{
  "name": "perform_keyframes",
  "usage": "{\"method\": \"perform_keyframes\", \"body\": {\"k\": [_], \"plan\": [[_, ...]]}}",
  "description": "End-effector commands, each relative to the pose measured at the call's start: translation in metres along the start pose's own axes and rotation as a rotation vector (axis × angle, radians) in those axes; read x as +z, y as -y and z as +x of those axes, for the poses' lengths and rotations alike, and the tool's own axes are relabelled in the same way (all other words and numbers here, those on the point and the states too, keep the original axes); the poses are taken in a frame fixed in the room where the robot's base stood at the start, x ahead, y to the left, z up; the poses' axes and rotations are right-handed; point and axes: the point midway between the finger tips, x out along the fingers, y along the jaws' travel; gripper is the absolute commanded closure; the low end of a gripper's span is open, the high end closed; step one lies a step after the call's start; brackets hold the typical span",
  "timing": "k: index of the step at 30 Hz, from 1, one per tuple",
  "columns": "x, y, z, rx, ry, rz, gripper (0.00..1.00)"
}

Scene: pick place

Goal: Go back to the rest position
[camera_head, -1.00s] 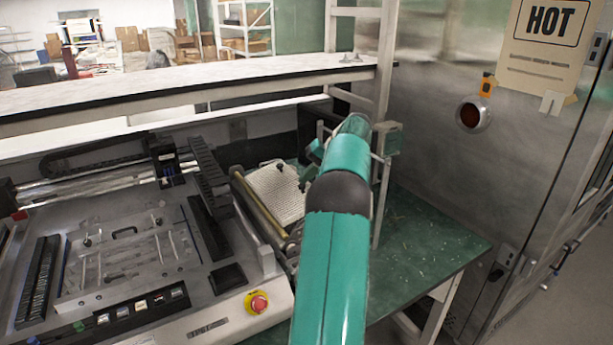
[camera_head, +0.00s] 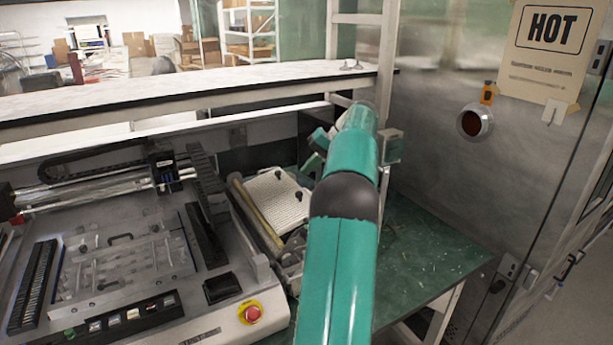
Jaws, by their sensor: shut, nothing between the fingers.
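My teal arm reaches up from the bottom middle of the head view, with a dark joint band partway along it. My gripper (camera_head: 314,150) shows only in part, as small teal pieces at the left of the arm's far end. It is shut and empty, above the far side of the green work surface (camera_head: 425,255). The arm hides much of the gripper and some of the surface behind it.
A grey machine (camera_head: 120,260) with a red stop button (camera_head: 253,314) stands at left. Beside it is a white perforated plate (camera_head: 277,200). A pale shelf (camera_head: 180,85) runs behind. A metal cabinet with a HOT sign (camera_head: 550,45) stands at right. The green surface's right part looks clear.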

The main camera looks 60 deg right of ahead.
Motion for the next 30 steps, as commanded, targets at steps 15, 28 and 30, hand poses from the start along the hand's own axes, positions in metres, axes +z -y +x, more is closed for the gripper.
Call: {"method": "perform_keyframes", "body": {"k": [15, 28, 30], "plan": [[-0.004, -0.014, -0.068, -0.002, 0.001, -0.001, 1.00], [-0.004, -0.003, -0.066, 0.005, 0.006, -0.009, 1.00], [-0.001, 0.018, -0.059, 0.018, 0.013, -0.020, 1.00]]}}
